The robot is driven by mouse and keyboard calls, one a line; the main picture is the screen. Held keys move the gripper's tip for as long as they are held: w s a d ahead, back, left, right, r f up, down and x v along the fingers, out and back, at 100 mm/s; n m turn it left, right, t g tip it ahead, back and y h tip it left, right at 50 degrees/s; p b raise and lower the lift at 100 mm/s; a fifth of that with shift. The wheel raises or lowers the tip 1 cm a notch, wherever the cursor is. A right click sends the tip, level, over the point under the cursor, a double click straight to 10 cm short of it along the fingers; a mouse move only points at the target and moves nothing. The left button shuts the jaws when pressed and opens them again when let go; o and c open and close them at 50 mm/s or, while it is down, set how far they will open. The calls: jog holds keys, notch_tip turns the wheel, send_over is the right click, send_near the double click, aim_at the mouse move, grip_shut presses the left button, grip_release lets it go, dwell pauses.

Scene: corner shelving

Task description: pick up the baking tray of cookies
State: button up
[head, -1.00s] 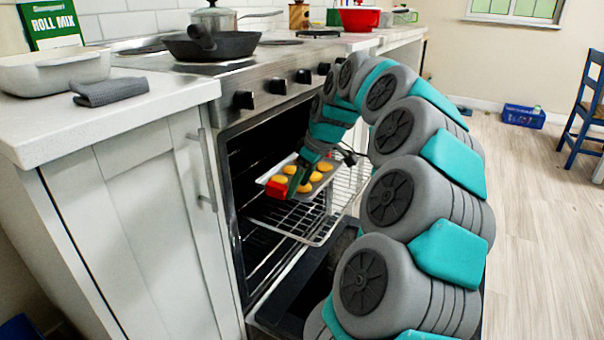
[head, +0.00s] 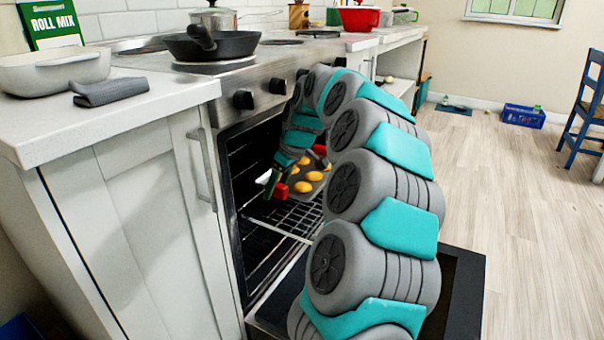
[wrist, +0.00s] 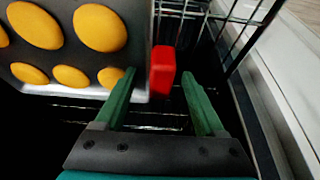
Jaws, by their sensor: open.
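The baking tray (head: 322,187) is dark with a pale edge and holds several round orange cookies. It sits on the oven's wire rack, partly hidden by my arm in the head view. In the wrist view the tray (wrist: 60,52) fills the upper left. A red block (wrist: 162,72), apparently a tray handle, stands at its right edge. My gripper (wrist: 159,76) is open, with the red block between its green fingertips in the picture. I cannot tell whether they touch it. In the head view my gripper (head: 272,183) is at the tray's left end, beside the red block (head: 281,191).
The oven is open, with its door (head: 462,290) folded down and the wire rack (head: 290,218) partly out. A white cabinet (head: 140,220) flanks it on the left. A black pan (head: 215,46) stands on the stove above.

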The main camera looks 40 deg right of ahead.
jog(key=shift+c, duration=0.2)
grip_shut()
dwell(1.1)
